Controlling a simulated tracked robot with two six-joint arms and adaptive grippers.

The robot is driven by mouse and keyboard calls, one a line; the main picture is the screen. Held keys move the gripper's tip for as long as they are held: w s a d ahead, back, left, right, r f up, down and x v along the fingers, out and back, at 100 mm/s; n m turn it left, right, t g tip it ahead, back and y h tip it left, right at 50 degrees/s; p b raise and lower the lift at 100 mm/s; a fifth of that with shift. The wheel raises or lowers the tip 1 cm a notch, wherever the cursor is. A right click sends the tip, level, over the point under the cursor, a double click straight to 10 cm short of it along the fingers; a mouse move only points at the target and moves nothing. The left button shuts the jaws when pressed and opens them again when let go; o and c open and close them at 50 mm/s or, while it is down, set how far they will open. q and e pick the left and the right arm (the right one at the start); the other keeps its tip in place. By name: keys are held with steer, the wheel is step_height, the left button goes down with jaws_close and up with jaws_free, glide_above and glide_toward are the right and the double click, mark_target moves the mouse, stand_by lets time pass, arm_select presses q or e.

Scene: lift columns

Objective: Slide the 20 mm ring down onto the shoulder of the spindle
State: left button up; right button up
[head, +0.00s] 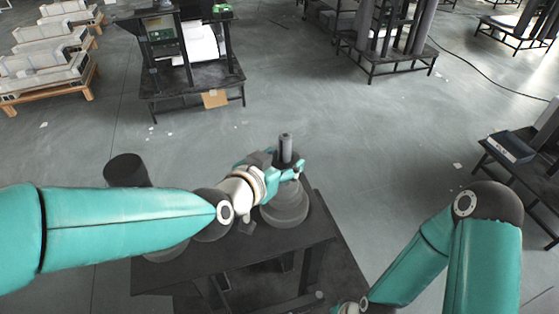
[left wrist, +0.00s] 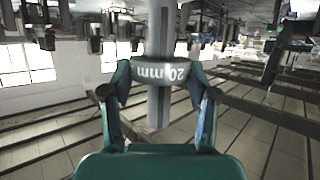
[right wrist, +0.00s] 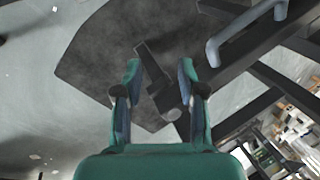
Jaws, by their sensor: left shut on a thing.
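The spindle (head: 286,149) stands upright on a stepped round grey base (head: 286,208) on a dark table. My left gripper (head: 288,170) is at the spindle, below its top end. In the left wrist view, it is shut on the grey ring (left wrist: 162,73), whose "20mm" mark appears upside down. The spindle's shaft (left wrist: 161,30) shows on both sides of the ring, so the ring appears to be around it. The shoulder cannot be made out clearly. My right gripper (right wrist: 160,92) is open and empty, low by the table; its fingers are not visible in the head view.
The dark table (head: 190,272) bears the base, and a dark cylinder (head: 126,170) stands at its back left. A bench (head: 510,170) is at the right. Shelving (head: 190,80) and pallets (head: 50,80) stand farther back. The floor between is mostly clear.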

mark_target(281, 187)
arm_select(q)
steer(key=shift+f+b, duration=2.35)
steer(key=shift+f, duration=0.3)
steer(key=o, duration=1.3)
steer(key=v, duration=1.2)
steer(key=shift+f, duration=0.1)
